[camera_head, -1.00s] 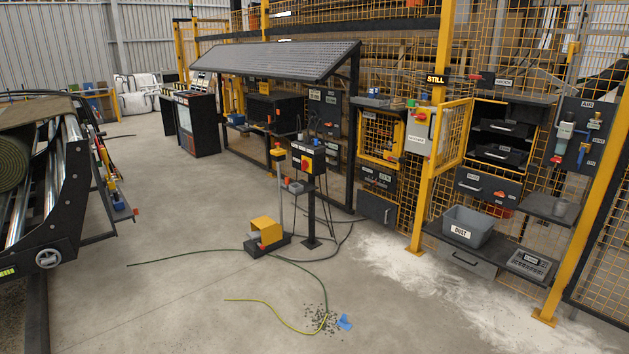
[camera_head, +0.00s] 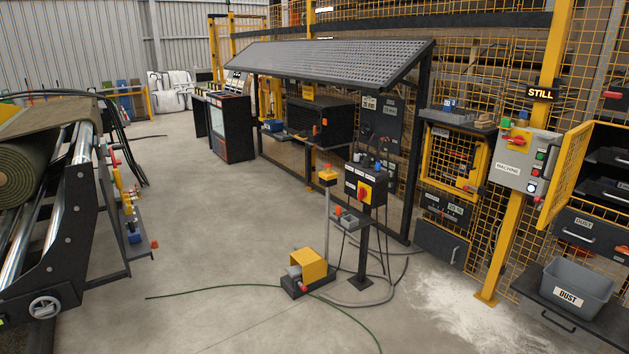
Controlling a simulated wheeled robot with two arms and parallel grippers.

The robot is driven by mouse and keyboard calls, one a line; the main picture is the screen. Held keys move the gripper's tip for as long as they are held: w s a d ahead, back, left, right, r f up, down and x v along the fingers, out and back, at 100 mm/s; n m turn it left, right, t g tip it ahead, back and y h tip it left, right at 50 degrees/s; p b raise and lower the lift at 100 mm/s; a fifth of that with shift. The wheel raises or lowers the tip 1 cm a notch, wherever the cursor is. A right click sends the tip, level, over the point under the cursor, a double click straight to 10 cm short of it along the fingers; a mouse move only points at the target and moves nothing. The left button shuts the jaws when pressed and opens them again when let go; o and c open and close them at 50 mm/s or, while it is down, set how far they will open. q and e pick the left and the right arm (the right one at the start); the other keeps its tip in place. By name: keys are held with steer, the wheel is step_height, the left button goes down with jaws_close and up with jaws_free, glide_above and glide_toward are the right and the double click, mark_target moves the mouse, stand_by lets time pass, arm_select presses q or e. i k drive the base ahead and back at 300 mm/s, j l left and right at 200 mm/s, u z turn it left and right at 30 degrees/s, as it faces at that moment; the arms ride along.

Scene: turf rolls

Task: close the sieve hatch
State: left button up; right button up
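No label naming the sieve hatch can be read, so I cannot tell which part it is. A grey perforated panel (camera_head: 330,55) slopes on a black frame in the middle of the view. Right of it, a yellow-framed mesh opening (camera_head: 455,160) sits in the fence with small items inside. A yellow-framed mesh gate (camera_head: 566,170) stands swung out at an angle beside the grey machine box (camera_head: 526,160) at the right. Neither of my grippers shows.
The turf roller (camera_head: 60,220) fills the left. A DUST bin (camera_head: 577,284) is at right. Open concrete lies between.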

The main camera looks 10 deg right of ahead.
mark_target(583, 132)
steer(key=i+z, duration=0.3)
steer(key=i, duration=0.15)
steer(key=i+j+z, duration=0.65)
steer(key=i, duration=0.15)
steer(key=i+j+z, duration=0.25)
steer(key=z, duration=0.15)
steer(key=i+j+z, duration=0.5)
steer(key=j+z, duration=0.35)
steer(key=i+j+z, duration=0.1)
steer(key=j+z, duration=0.3)
steer(key=i+j+z, duration=0.15)
steer(key=i+j, duration=0.2)
steer(key=i+j+z, duration=0.1)
steer(key=i, duration=0.6)
